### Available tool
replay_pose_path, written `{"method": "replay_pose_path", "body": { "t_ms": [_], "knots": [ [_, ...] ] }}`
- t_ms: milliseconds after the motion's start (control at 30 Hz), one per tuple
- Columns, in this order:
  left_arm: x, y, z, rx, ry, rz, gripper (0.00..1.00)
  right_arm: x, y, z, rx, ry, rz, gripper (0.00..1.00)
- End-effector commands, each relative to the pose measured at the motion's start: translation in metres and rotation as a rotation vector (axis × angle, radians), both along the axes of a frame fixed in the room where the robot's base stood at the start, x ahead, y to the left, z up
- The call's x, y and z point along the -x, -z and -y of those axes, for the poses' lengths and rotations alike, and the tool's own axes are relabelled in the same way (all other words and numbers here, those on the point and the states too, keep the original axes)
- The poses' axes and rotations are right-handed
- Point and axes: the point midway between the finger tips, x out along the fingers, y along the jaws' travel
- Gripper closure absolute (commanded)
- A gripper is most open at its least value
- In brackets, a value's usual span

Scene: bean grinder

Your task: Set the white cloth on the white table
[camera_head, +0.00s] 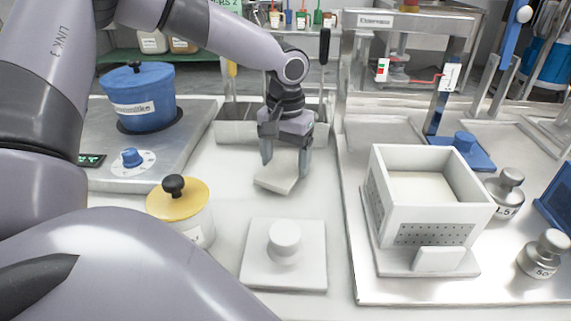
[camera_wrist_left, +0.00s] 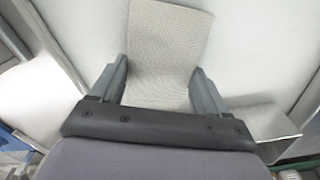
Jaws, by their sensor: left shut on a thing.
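The white cloth (camera_head: 276,179) is a small off-white piece held at my left gripper (camera_head: 286,160), over the white table (camera_head: 230,200). In the left wrist view the cloth (camera_wrist_left: 168,45) shows a woven texture and extends out between the fingers of the left gripper (camera_wrist_left: 160,85), which are shut on it. Its lower end seems at or just above the table surface; I cannot tell whether it touches. My right gripper is not in view.
A white square lid with a knob (camera_head: 285,255) and a yellow-lidded pot (camera_head: 180,205) stand in front. A blue pot (camera_head: 138,97) sits on a hotplate at left. A white box (camera_head: 430,195) and metal weights (camera_head: 505,190) stand on a tray at right. A grey bin (camera_head: 237,125) is behind.

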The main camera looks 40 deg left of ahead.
Motion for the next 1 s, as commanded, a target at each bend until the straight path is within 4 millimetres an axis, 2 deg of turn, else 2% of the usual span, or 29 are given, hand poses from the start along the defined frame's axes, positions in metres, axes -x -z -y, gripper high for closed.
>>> {"method": "replay_pose_path", "body": {
  "t_ms": [100, 467, 500, 567, 833, 1000],
  "knots": [
    [0.0, 0.01, 0.0, 0.0, 0.001, 0.001, 0.54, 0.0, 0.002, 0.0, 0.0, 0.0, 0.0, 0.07],
    [0.0, 0.013, 0.0, 0.0, 0.001, 0.001, 0.54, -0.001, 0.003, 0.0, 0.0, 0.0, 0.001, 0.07],
    [0.0, 0.013, 0.0, -0.001, 0.001, 0.002, 0.18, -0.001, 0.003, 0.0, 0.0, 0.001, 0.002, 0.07],
    [0.0, 0.012, 0.0, -0.001, 0.001, 0.002, 0.0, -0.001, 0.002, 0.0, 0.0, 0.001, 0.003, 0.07],
    [-0.001, 0.01, 0.0, 0.0, 0.001, 0.003, 0.0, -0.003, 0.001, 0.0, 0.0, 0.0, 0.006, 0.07],
    [-0.001, -0.009, 0.0, 0.001, -0.001, 0.006, 0.0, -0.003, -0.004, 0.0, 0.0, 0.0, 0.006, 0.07]
  ]
}}
